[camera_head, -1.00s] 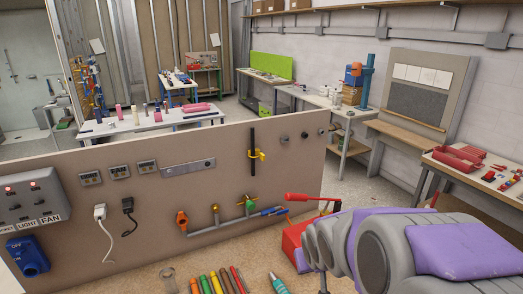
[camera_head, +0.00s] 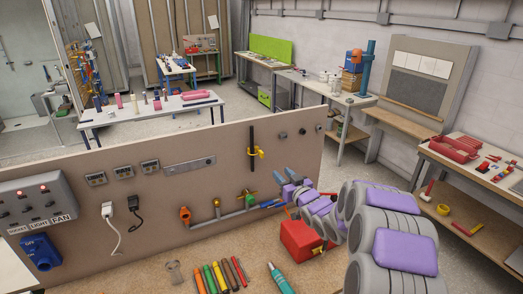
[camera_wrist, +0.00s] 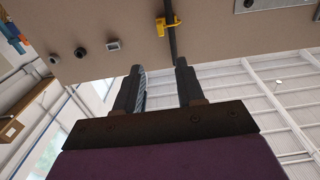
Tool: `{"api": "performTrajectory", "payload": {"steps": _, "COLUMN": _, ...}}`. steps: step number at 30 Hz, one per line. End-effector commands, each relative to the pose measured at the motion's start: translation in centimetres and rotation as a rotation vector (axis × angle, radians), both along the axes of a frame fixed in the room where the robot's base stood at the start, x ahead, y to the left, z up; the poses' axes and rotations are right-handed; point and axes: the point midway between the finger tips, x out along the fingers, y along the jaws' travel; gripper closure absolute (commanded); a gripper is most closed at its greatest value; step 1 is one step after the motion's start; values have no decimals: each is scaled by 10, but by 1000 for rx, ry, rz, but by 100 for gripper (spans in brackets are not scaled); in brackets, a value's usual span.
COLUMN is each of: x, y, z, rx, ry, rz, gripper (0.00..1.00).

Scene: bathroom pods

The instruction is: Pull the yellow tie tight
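The yellow tie (camera_head: 256,152) is around a black vertical bar (camera_head: 252,138) on the beige panel, with its tail sticking out to the right. In the wrist view the yellow tie (camera_wrist: 168,22) shows on the black bar, beyond the fingertips. My gripper (camera_wrist: 160,72) is open, its two dark fingers apart with nothing between them. In the head view my gripper (camera_head: 282,178) is in front of the panel, below and to the right of the tie, apart from it. How tight the loop sits cannot be told.
The panel also bears an orange-handled valve pipe (camera_head: 217,213), plugs, switches and a metal plate (camera_head: 189,166). A red box (camera_head: 299,240) and several coloured pens (camera_head: 220,276) lie on the bench below. Space right of the tie is mostly clear.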

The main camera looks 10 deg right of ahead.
Motion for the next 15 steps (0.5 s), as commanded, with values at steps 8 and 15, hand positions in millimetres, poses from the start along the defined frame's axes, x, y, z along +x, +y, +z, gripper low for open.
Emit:
{"api": "performTrajectory", "payload": {"steps": 8, "x": 22, "y": 8, "z": -1, "rx": 3, "ry": -6, "rz": 6, "gripper": 62}}
{"api": "performTrajectory", "payload": {"steps": 15, "x": 56, "y": 20, "z": -1, "rx": 2, "ry": -5, "rz": 5, "gripper": 62}}
